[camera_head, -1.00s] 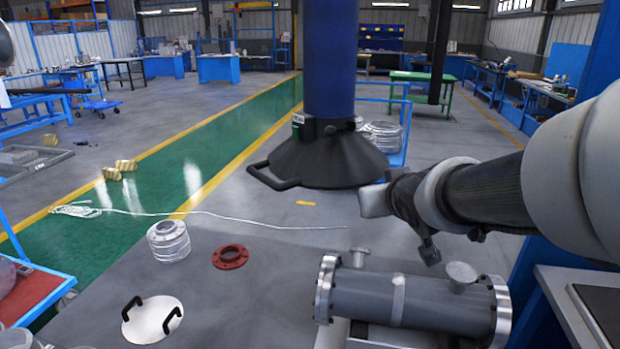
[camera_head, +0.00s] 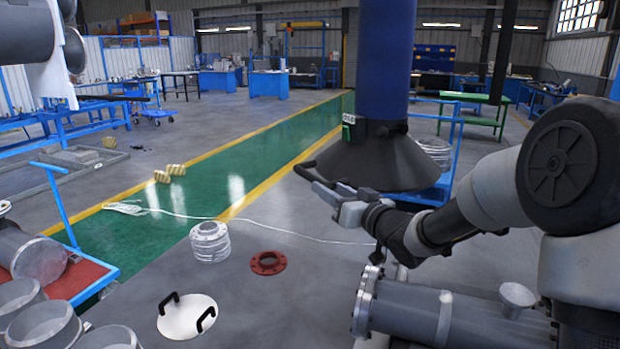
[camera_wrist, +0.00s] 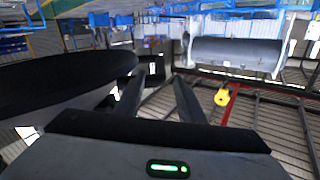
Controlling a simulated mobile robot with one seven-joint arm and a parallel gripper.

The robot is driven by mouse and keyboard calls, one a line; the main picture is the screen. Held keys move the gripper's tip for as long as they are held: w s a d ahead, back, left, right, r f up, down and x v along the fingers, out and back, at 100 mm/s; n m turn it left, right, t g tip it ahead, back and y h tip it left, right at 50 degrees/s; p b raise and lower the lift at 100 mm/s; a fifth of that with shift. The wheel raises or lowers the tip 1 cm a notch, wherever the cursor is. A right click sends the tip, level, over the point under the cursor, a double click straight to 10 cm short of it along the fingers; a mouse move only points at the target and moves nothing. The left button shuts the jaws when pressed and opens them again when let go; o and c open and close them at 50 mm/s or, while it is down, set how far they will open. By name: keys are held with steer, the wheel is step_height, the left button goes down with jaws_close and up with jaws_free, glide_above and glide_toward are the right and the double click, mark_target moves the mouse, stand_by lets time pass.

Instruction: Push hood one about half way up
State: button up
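The hood (camera_head: 375,160) is a black cone at the lower end of a thick blue duct (camera_head: 383,60), hanging above the floor. A black bar handle (camera_head: 303,172) sticks out from its left rim. My gripper (camera_head: 328,194) is at the hood's lower front edge, just below and right of the handle. In the wrist view my gripper (camera_wrist: 160,90) has its two dark fingers apart, with nothing seen between them. The hood's dark rim (camera_wrist: 60,85) fills the left of that view, beside the fingers. I cannot tell whether the gripper touches the hood.
A grey flanged shell (camera_head: 440,310) lies below my arm. A red ring flange (camera_head: 268,263), a white disc with two black handles (camera_head: 187,316) and a stack of silver rings (camera_head: 210,242) are on the grey surface. A red-topped cart (camera_head: 82,275) is at left.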

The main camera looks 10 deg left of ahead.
mark_target(310, 176)
steer(key=x, duration=0.9)
steer(key=shift+w+a, duration=0.2)
jaws_close()
